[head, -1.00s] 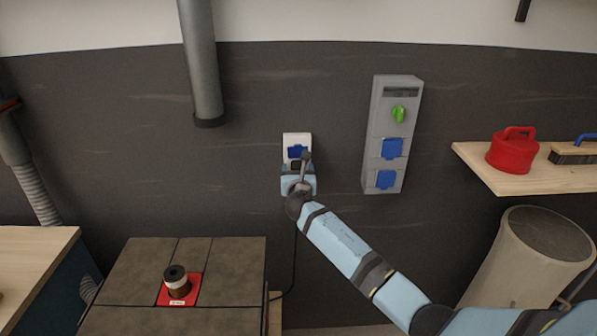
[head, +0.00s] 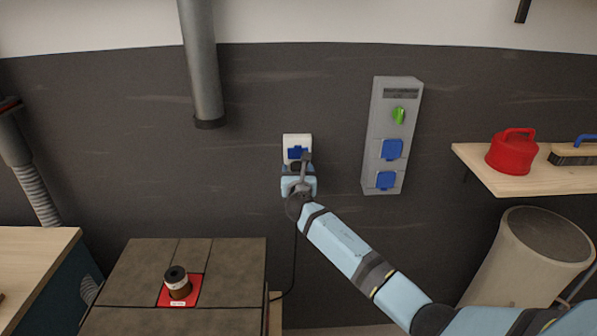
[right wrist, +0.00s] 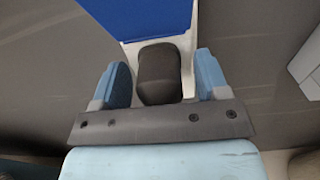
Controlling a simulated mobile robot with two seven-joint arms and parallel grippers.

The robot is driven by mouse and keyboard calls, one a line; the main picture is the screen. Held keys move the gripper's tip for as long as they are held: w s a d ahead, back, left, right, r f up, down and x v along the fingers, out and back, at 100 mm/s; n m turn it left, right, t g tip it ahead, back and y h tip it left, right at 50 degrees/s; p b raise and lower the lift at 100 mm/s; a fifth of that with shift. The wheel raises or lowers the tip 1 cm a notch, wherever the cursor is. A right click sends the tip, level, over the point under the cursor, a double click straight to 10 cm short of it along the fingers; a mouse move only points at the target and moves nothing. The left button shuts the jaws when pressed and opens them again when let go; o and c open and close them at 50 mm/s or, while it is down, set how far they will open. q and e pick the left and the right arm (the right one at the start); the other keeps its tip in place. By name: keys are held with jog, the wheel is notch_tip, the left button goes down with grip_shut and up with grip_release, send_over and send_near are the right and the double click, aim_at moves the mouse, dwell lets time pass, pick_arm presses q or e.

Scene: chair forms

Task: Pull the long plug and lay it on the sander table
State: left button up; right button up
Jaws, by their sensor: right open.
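The long plug (right wrist: 160,74) is a black, rounded body at the white wall socket (head: 297,141), below the socket's blue lid. In the right wrist view the plug lies between the two blue fingers of my right gripper (right wrist: 161,82), with a gap at each side. My right gripper (head: 298,172) is open at the socket in the head view, where it hides most of the plug. A dark cable hangs below it toward the table. The sander table (head: 225,278) is a brown-grey top at the lower left. My left gripper is not in view.
A spindle (head: 177,283) on a red insert stands on the sander table. A grey box (head: 391,135) with blue sockets is on the wall right of my gripper. A wooden shelf (head: 520,176) holds a red lidded thing (head: 512,152) and a brush. A grey pipe (head: 200,65) hangs above left.

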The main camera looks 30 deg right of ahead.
jog(key=shift+p, duration=0.3)
dwell(0.4)
jog(key=c, duration=1.2)
jog(key=shift+s+a+p, duration=0.15)
jog(key=shift+s+p, duration=0.2)
jog(key=shift+s+a+p, duration=0.25)
jog(key=shift+s+p, duration=0.1)
jog(key=shift+s, duration=0.25)
jog(key=shift+p+v, duration=1.2)
jog(key=shift+v, duration=0.75)
jog(key=shift+p+v, duration=1.2)
jog(key=shift+v, duration=1.35)
